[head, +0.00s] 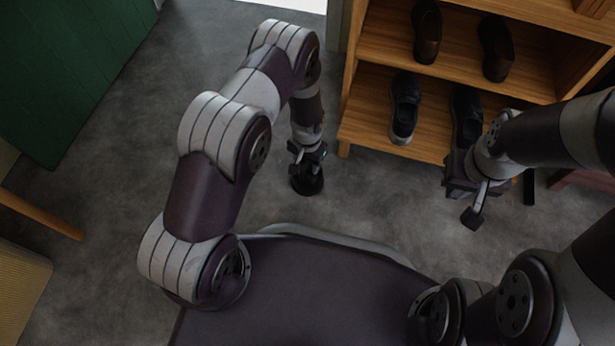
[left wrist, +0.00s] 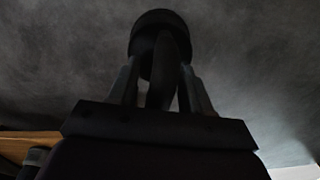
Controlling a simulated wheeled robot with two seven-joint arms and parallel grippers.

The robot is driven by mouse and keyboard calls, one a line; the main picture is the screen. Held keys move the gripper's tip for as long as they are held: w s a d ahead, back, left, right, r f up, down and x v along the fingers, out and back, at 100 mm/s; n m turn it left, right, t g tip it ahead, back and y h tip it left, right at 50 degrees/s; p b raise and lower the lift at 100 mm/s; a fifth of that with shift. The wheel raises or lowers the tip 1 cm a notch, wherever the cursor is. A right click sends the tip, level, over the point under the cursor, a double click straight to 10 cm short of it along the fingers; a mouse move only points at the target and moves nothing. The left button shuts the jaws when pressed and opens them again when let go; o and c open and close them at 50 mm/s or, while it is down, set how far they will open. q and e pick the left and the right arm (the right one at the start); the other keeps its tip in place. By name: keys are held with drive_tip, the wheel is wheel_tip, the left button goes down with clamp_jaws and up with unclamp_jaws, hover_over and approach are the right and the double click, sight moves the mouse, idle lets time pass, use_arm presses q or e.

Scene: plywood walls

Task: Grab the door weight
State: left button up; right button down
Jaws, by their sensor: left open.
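The door weight (head: 307,186) is a small black weight with a round base, on the grey floor left of the shoe shelf. It also shows in the left wrist view (left wrist: 158,22), with its dark upright part between my fingers. My left gripper (head: 308,160) reaches down over it from above. In the left wrist view the gripper (left wrist: 162,88) is open, one finger on each side of the dark upright part. Whether the fingers touch it is too dark to tell. My right gripper (head: 478,205) hangs in front of the shelf, away from the weight; its jaw opening is unclear.
A wooden shelf (head: 375,128) with several dark shoes (head: 404,105) stands right of the weight. A green door (head: 70,70) is at the upper left, with a bright opening at the top. Wooden furniture edges the left side. The floor around the weight is clear.

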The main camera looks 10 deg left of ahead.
use_arm(q)
drive_tip(key=shift+r, duration=0.1)
clamp_jaws()
idle(1.1)
drive_tip(key=shift+r, duration=0.1)
